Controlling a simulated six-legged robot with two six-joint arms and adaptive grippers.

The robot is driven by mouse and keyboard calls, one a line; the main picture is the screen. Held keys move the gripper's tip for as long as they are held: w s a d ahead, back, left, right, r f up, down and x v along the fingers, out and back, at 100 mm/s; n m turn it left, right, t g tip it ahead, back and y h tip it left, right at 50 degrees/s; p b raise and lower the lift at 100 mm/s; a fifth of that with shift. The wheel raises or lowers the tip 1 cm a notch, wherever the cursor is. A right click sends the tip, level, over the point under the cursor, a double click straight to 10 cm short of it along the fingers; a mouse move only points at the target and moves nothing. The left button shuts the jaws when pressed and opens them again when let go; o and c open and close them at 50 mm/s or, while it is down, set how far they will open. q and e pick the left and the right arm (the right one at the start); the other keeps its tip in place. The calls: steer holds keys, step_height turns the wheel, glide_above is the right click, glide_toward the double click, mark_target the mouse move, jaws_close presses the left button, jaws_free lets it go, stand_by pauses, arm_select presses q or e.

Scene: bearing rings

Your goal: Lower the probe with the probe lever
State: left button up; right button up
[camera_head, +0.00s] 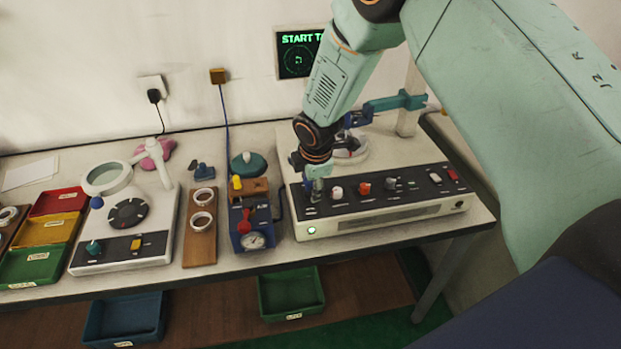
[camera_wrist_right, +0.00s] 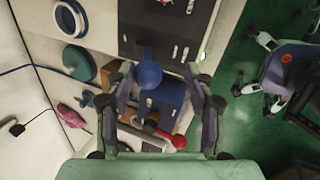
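The white tester (camera_head: 390,217) with a black control panel stands on the bench at right. My right gripper (camera_head: 314,190) is over the left end of its panel, pointing down. In the right wrist view the fingers of my right gripper (camera_wrist_right: 160,78) are apart, on either side of a blue ball knob (camera_wrist_right: 149,75), which appears to be the probe lever's. I cannot tell whether they touch it. Behind the panel, a blue probe arm (camera_head: 385,104) reaches from a white column over a pale round stage (camera_head: 353,157). The probe tip is partly hidden. My left gripper is out of view.
A blue gauge box (camera_head: 252,228) with a red knob stands close left of the tester. A wooden board (camera_head: 200,238) with two rings, a magnifier station (camera_head: 125,245) and coloured trays (camera_head: 47,230) lie farther left. The bench's front edge is near.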

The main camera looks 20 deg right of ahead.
stand_by(0.4)
steer(key=shift+r, duration=0.1)
steer(key=shift+r, duration=0.3)
steer(key=v, duration=1.1)
steer(key=shift+s, duration=0.15)
steer(key=shift+r, duration=0.1)
stand_by(0.8)
